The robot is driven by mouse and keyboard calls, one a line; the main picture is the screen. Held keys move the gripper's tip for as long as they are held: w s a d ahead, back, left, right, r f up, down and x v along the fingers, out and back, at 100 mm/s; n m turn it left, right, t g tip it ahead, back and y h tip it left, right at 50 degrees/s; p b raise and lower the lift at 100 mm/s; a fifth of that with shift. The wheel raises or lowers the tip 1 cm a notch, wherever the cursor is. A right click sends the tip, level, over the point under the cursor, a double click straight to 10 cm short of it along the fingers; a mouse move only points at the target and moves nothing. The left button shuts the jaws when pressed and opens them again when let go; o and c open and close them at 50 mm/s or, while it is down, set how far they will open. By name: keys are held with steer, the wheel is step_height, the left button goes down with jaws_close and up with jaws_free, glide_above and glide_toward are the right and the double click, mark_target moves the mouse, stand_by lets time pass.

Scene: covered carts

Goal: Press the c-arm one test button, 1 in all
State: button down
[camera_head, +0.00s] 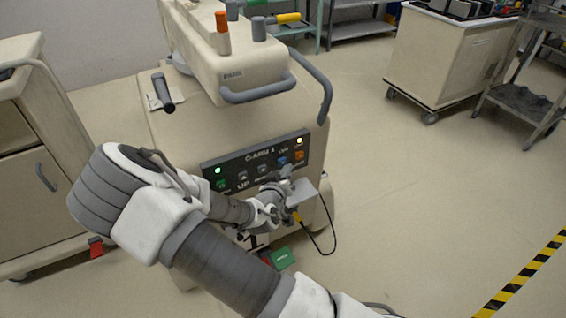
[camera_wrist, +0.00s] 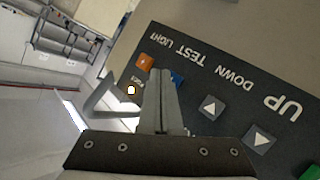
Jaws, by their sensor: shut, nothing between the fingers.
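The control panel (camera_head: 252,156), labelled C-ARM 1, is on the front of a beige cart. Its blue button (camera_head: 282,161) lies between an arrow button and the orange button. In the wrist view the panel appears upside down, and the blue button (camera_wrist: 178,80) lines up with the word TEST. My gripper (camera_wrist: 162,74) is shut and empty, with its fingers in front of the panel between the blue and orange buttons. The fingers hide part of the blue button. Whether they touch it I cannot tell.
The orange button (camera_wrist: 145,62) and a lit lamp (camera_wrist: 131,90) are close to the fingers. The cart's grey handle (camera_head: 258,93) juts out above the panel. A beige cabinet (camera_head: 40,150) stands at the left. Floor (camera_head: 430,190) to the right is clear.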

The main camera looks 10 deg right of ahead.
steer(key=shift+s, duration=0.15)
steer(key=s, duration=0.1)
steer(key=s+d, duration=0.1)
steer(key=s, duration=0.2)
steer(key=shift+s+d, duration=0.3)
steer(key=shift+s, duration=0.05)
stand_by(0.9)
